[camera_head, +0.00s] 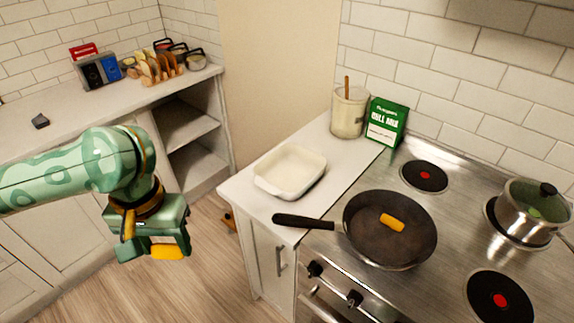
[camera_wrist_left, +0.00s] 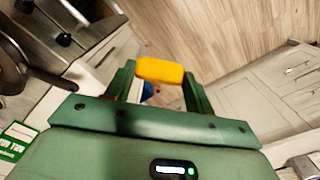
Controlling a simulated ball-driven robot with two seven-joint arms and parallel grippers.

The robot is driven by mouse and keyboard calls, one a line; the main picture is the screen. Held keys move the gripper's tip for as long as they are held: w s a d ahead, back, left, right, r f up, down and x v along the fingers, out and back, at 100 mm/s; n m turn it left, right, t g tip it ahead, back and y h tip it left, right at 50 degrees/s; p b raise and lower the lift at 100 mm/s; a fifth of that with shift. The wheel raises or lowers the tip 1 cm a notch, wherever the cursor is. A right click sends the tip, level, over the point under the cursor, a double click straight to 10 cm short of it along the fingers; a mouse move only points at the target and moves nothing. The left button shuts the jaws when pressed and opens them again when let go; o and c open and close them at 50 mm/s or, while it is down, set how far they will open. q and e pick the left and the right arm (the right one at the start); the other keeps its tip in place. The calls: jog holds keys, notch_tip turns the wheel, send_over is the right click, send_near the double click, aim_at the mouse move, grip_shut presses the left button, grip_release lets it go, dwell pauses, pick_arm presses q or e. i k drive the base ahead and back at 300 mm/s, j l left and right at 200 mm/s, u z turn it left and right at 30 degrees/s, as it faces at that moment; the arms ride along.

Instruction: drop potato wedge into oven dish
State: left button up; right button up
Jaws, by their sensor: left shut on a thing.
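My left gripper (camera_head: 155,243) is shut on a yellow potato wedge (camera_head: 168,252) and holds it in the air over the floor, left of the counter. The wedge also shows between the fingers in the left wrist view (camera_wrist_left: 160,70). The oven dish (camera_head: 268,187) is a white, empty-looking rectangular dish on the counter left of the stove, to the right of my gripper. Another yellow wedge (camera_head: 392,222) lies in the dark frying pan (camera_head: 362,231) on the stove. My right gripper is in neither view.
The pan's handle (camera_head: 300,221) reaches left over the counter edge. A crock (camera_head: 349,112) and a green box (camera_head: 386,123) stand behind the dish. A steel pot (camera_head: 530,218) stands on the right of the stove. Open shelving (camera_head: 187,130) is at the back left.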

aim_at(285, 177)
jog(key=i+j+z, duration=0.15)
jog(key=z, duration=0.3)
jog(key=i+j+z, duration=0.3)
jog(key=z, duration=0.45)
